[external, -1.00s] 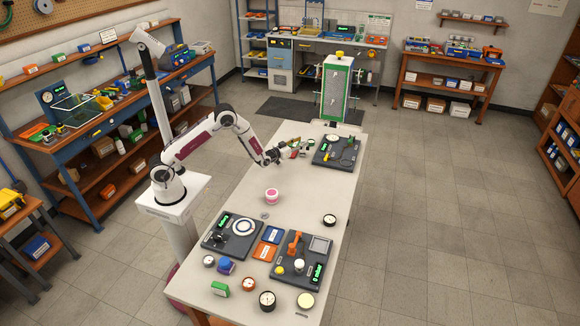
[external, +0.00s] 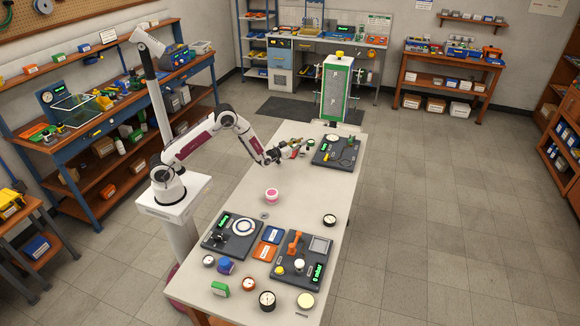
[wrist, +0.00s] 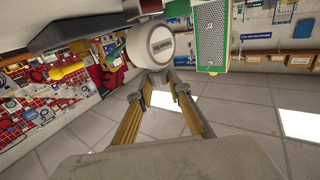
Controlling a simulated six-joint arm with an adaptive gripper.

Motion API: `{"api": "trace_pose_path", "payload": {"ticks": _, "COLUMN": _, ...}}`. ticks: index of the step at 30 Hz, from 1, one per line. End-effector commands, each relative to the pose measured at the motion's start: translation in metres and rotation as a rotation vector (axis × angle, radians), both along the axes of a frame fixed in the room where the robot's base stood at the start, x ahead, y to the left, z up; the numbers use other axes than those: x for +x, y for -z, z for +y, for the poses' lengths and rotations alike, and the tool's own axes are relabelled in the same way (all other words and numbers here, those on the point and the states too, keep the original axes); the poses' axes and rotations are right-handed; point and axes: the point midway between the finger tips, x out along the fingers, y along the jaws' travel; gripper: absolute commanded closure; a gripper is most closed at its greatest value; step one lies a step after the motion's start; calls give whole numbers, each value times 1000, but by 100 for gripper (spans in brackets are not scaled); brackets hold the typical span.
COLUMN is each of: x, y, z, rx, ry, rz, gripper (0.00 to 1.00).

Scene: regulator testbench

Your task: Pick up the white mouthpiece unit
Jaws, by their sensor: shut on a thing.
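The white mouthpiece unit (wrist: 152,44) shows in the wrist view as a round white body with a dark label band. It sits at the fingertips of my gripper (wrist: 158,78). The fingers are shut on it, with its near face toward the camera. In the external view my gripper (external: 290,149) is over the far part of the table, left of the dark far-right panel. There the unit is too small and too covered by the fingers to make out clearly.
The dark panel (external: 334,152) with a gauge lies right of my gripper. A green-framed stand (external: 335,92) rises behind the table. A pink-and-white jar (external: 271,195) stands mid-table. Dark panels, gauges and small boxes fill the near end. The table's middle right is mostly clear.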

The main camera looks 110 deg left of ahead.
Motion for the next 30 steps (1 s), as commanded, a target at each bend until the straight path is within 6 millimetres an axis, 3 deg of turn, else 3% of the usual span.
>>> {"api": "trace_pose_path", "payload": {"ticks": 11, "x": 0, "y": -10, "z": 0, "rx": 3, "ry": 0, "rz": -2, "gripper": 100}}
{"api": "trace_pose_path", "payload": {"ticks": 30, "x": 0, "y": -84, "z": 1, "rx": 2, "ry": -1, "rz": -2, "gripper": 100}}
